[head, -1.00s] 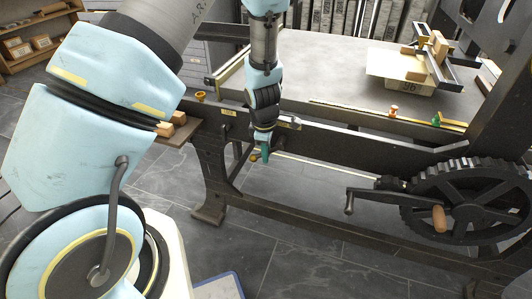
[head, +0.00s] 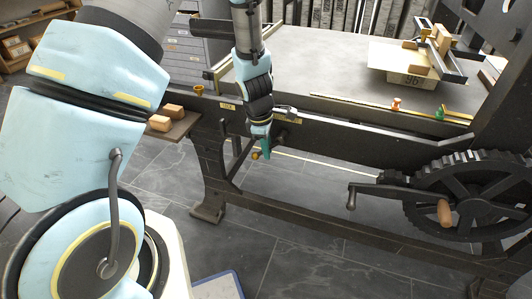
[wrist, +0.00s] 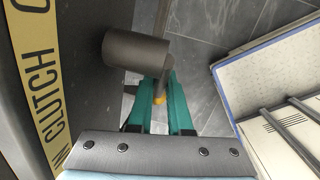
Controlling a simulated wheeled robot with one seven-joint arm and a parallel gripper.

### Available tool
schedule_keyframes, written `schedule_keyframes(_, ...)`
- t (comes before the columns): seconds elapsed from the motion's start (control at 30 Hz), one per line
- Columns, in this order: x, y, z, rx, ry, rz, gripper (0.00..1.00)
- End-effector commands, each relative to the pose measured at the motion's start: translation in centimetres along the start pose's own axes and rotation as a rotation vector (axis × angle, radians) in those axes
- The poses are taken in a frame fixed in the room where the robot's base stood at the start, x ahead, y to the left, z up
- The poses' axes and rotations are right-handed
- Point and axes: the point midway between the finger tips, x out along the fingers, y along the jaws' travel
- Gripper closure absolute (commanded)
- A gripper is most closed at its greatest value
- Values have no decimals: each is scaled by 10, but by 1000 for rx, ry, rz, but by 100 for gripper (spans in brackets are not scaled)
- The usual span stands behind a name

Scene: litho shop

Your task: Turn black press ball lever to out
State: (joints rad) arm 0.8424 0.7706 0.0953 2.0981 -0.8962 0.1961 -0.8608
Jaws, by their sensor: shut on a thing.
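The ball lever is a dark rod on a dark round hub (wrist: 135,50) beside the press frame, with a small yellow ball (wrist: 158,100) at its end. The ball also shows in the head view (head: 256,155), low under the press bed's near rail. My gripper (wrist: 160,98) has teal fingers shut on the lever near its ball end. In the head view my gripper (head: 265,150) points down at the lever and hides most of the rod. A yellow plate (wrist: 40,90) lettered with "CLUTCH" runs beside the hub; its other words are cut off.
The press's dark frame rail (head: 340,135) runs right to a big toothed wheel (head: 470,200) and a crank (head: 385,188) with a wooden handle. A wooden shelf with blocks (head: 172,108) juts out at left. Grey floor below is open, with a blue-edged pale panel (head: 218,287) at the bottom.

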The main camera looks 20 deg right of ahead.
Motion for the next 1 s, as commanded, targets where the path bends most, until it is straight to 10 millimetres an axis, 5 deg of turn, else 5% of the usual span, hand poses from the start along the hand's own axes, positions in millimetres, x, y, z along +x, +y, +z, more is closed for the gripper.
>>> schedule_keyframes(0.33,19,-2,7,-48,-276,-30,100)
schedule_keyframes(1.0,19,-6,32,-109,-711,-90,100)
